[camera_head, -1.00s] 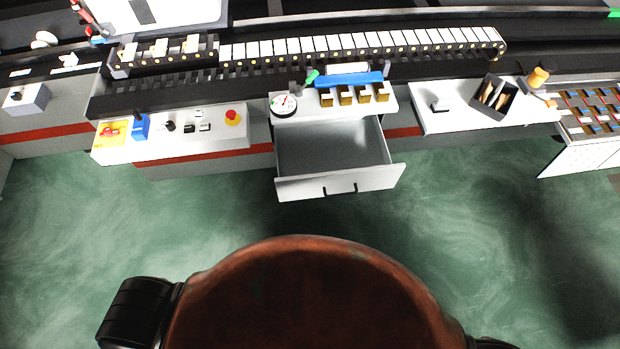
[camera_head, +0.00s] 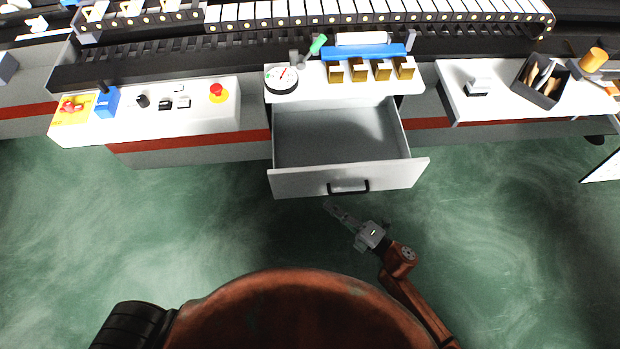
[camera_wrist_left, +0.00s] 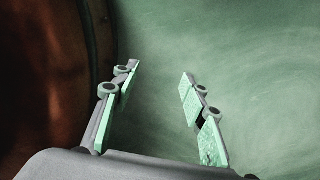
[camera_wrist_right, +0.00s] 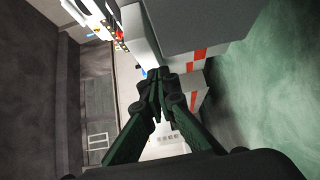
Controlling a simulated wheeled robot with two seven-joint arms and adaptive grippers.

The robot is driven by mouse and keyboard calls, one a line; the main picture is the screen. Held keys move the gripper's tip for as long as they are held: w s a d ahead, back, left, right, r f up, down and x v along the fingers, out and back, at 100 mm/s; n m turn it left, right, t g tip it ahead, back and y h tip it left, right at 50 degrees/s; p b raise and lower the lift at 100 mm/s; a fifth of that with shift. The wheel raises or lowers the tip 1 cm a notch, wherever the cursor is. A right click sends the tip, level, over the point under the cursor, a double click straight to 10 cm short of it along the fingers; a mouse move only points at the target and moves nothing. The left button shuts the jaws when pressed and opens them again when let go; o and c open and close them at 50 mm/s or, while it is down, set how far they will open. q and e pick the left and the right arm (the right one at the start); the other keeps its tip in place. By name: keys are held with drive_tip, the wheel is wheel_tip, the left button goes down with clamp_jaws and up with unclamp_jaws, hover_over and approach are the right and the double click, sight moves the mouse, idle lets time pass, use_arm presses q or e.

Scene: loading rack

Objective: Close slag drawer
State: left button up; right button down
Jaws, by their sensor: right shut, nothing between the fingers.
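The slag drawer (camera_head: 350,180) is a grey drawer pulled out from the middle of the rack in the head view. Its inside looks empty, and a black handle (camera_head: 348,187) sits on its front. My right gripper (camera_head: 328,207) is just in front of and below the drawer front, near the handle. I cannot tell if it touches. In the right wrist view its fingers (camera_wrist_right: 160,80) are closed together with nothing between them. My left gripper (camera_wrist_left: 158,82) is open and empty over green floor in the left wrist view; the head view does not show it.
Above the drawer a small shelf holds a dial gauge (camera_head: 281,78) and several brass blocks (camera_head: 358,70). A panel with a red button (camera_head: 217,92) is at left, a white shelf with a black box (camera_head: 541,82) at right. The green floor in front is clear.

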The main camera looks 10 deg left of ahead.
drive_tip(key=b, duration=0.2)
approach(299, 172)
drive_tip(key=s+a, duration=0.2)
drive_tip(key=a, duration=0.1)
drive_tip(key=w, duration=0.1)
drive_tip(key=w+a, duration=0.2)
drive_tip(key=shift+w+f+b, duration=0.2)
drive_tip(key=shift+w+b, duration=0.1)
drive_tip(key=shift+w, duration=0.05)
use_arm(q)
drive_tip(key=w+r, duration=0.2)
drive_tip(key=w, duration=0.5)
drive_tip(key=shift+d, duration=0.35)
use_arm(e)
drive_tip(key=shift+w+a+r, duration=0.1)
drive_tip(key=shift+w, duration=0.4)
